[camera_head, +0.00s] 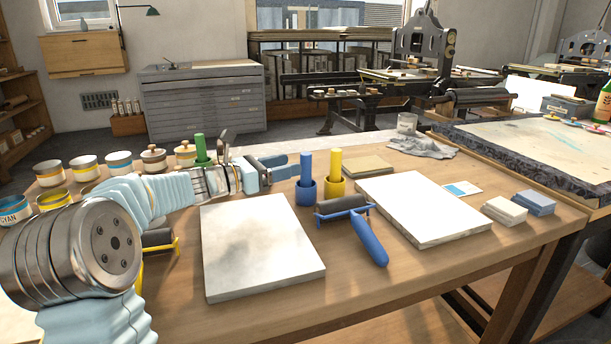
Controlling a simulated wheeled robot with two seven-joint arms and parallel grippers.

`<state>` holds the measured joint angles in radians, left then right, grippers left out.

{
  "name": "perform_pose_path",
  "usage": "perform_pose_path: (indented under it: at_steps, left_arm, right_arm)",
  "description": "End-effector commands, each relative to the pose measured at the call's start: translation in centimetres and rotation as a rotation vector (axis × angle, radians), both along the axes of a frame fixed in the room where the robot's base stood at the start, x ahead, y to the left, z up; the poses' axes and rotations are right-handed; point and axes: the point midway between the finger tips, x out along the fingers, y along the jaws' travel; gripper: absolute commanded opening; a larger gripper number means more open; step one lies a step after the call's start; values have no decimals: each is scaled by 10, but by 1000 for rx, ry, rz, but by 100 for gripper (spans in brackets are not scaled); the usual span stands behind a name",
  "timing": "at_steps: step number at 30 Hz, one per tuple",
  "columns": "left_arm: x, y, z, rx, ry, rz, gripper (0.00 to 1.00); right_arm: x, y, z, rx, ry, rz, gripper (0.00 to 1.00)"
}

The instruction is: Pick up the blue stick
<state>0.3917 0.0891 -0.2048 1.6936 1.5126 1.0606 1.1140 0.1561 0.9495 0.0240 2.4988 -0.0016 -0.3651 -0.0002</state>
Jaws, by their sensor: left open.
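The blue stick (306,167) stands upright in a small blue cup (306,193) near the middle of the table. My left gripper (288,166) comes in from the left, low over the table. It is open, and its fingers point right toward the blue stick, just left of it. A narrow gap seems to lie between fingertips and stick, but I cannot tell the depth. A yellow stick (335,164) stands in a yellow cup (335,187) just to the right. My right gripper is not in view.
A blue-handled roller (368,235) lies in front of the cups, between a left pale slab (260,250) and a right pale slab (424,208). Several ink tins (83,167) stand at the left. Small blocks (504,210) lie at the right. The table's front strip is clear.

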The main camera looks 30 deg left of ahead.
Motion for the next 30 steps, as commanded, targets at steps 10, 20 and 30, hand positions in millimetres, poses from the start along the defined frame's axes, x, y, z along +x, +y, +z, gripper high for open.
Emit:
perform_pose_path:
  at_steps: [10, 20, 30]
  left_arm:
    - [28, -19, 1, 0, 0, -3, 57]
    - [51, -32, 0, 0, 0, 1, 57]
    - [51, -32, 0, 0, -1, 0, 14]
  right_arm:
    - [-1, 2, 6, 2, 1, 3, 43]
    - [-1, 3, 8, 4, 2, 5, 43]
    - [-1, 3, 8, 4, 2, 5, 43]
